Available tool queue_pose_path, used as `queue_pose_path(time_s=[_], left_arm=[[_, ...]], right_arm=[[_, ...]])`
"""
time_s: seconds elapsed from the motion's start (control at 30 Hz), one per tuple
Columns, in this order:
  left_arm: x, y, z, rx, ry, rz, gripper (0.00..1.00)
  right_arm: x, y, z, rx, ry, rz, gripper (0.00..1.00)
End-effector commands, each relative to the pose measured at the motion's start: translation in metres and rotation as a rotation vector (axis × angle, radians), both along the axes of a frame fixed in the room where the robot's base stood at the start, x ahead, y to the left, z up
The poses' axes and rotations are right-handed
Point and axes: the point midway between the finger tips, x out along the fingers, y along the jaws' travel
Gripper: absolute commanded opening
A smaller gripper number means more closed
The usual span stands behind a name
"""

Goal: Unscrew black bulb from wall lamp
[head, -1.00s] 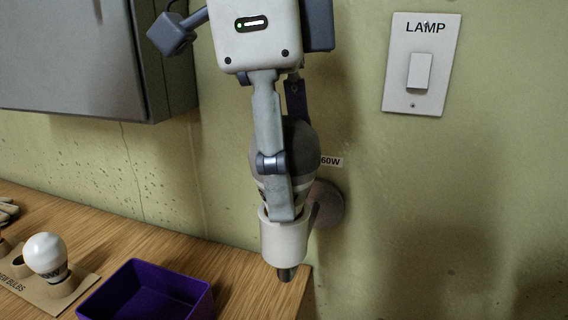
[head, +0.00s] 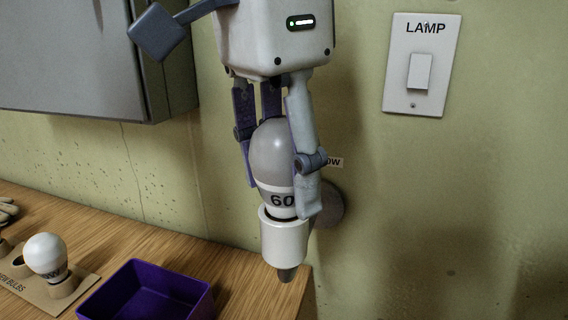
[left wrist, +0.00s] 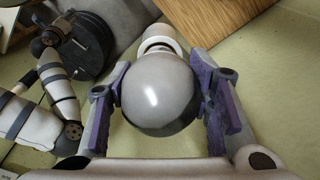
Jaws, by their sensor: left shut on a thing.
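The dark grey bulb (head: 283,150), marked "60" on its white collar, stands upright in the white socket of the wall lamp (head: 284,240). My left gripper (head: 280,195) comes from above and is shut on the bulb, with fingers on either side of it. A thin dark line shows between the collar and the socket rim. In the left wrist view the bulb's glossy dome (left wrist: 160,95) sits between both fingers, with the white socket (left wrist: 158,38) behind it. The bulb's thread is hidden. My right gripper is in neither view.
A purple bin (head: 150,290) stands on the wooden bench, left of the lamp. Beyond it a white bulb (head: 46,256) sits in a cardboard holder (head: 62,297). A grey cabinet (head: 75,60) hangs upper left. A LAMP switch (head: 421,68) is on the wall at right.

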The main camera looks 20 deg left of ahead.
Motion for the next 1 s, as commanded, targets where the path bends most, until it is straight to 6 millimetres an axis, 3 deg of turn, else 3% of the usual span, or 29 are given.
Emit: queue_pose_path(time_s=[0.17,0.43,0.6,0.87,1.0], left_arm=[[0.0002,-0.0002,-0.0001,0.001,-0.001,0.241,0.20],[0.0002,-0.0001,0.0000,0.001,-0.001,0.274,0.20],[-0.0001,-0.0002,0.0002,0.002,0.000,0.515,0.20],[0.0000,-0.0001,0.0002,0.002,0.000,0.563,0.20],[0.0001,-0.0005,0.0001,0.003,-0.001,0.739,0.20]], right_arm=[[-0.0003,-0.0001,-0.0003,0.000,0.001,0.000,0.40],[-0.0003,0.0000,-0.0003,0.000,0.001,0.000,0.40],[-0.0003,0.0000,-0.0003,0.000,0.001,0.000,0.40],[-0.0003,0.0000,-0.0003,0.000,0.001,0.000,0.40],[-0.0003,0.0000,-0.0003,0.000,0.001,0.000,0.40]])
